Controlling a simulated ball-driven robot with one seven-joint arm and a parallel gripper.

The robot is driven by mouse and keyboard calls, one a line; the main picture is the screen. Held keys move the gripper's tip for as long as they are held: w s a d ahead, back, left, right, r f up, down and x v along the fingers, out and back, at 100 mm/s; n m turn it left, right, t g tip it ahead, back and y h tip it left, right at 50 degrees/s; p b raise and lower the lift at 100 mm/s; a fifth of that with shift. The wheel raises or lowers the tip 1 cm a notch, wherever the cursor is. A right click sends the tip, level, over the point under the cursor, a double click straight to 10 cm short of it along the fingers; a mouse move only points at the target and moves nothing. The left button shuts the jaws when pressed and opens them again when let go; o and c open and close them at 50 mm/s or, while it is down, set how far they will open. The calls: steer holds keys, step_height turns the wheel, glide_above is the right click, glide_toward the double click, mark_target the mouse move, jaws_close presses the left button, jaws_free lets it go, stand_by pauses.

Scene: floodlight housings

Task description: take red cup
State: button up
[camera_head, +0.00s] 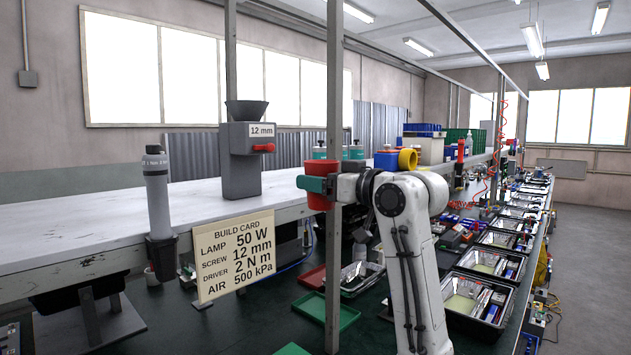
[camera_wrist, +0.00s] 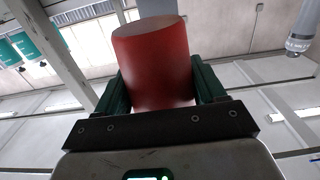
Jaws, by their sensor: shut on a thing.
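The red cup (camera_head: 320,167) is held in the air by my gripper (camera_head: 314,184), near a grey upright post in the head view. One green finger lies across the front of the cup, and its rim sits above the finger. In the wrist view the red cup (camera_wrist: 153,62) fills the space between the two green fingers of my gripper (camera_wrist: 155,92), which touch its sides. The cup's far side is hidden.
A grey post (camera_head: 333,260) stands right by the cup. A white shelf (camera_head: 100,218) runs behind, bearing a 12 mm dispenser (camera_head: 245,160). A build card (camera_head: 234,255) hangs at its edge. Green trays (camera_head: 325,313) and black bins (camera_head: 480,300) lie below.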

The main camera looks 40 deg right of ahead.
mark_target(334, 166)
steer(key=shift+s+d, duration=0.1)
steer(key=shift+s, duration=1.95)
steer(key=shift+r, duration=0.1)
steer(key=shift+s+r+p, duration=1.35)
steer(key=shift+r, duration=0.05)
steer(key=shift+s, duration=0.15)
